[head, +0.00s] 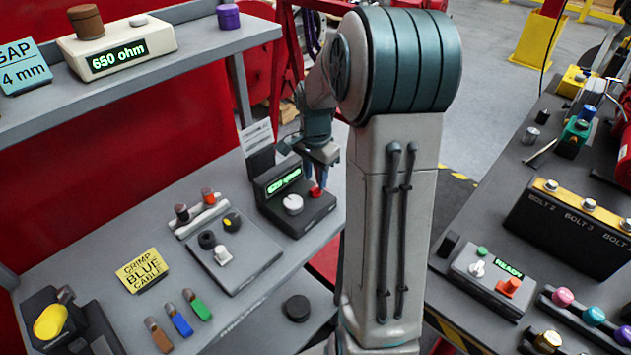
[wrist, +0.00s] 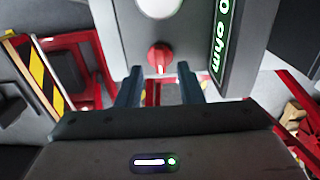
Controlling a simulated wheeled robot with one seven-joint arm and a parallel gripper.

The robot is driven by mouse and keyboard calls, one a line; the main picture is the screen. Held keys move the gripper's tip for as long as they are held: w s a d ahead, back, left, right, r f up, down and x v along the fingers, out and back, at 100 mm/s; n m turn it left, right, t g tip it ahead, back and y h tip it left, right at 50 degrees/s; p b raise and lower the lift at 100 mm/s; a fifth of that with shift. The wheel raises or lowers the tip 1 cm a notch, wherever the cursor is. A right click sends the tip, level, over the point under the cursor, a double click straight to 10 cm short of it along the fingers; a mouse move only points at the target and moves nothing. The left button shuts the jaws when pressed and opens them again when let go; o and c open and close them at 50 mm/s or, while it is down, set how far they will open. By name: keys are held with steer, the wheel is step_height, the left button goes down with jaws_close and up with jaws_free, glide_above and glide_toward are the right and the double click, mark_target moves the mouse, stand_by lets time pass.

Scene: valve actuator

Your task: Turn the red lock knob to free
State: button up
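The red lock knob (head: 316,191) is on the right part of the top of a dark box with a green-lit display (head: 284,181) and a white dial (head: 292,204). In the wrist view the red knob (wrist: 159,57) has a light pointer line and sits just beyond the fingertips, centred between them. The white dial (wrist: 158,5) is above it, and the display (wrist: 222,35) is at the right, reading "ohm". My gripper (head: 318,178) is above the knob, pointing down. In the wrist view my gripper (wrist: 159,75) is open, with a finger on each side and nothing between them; contact is not seen.
A grey board (head: 228,252) with knobs stands left of the box on the grey bench. A small sign (head: 256,137) stands behind the box. The upper shelf (head: 190,50) carries a "650 ohm" unit (head: 118,48). A second bench stands at right.

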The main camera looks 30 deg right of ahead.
mark_target(315, 190)
steer(key=shift+f, duration=1.4)
jaws_close()
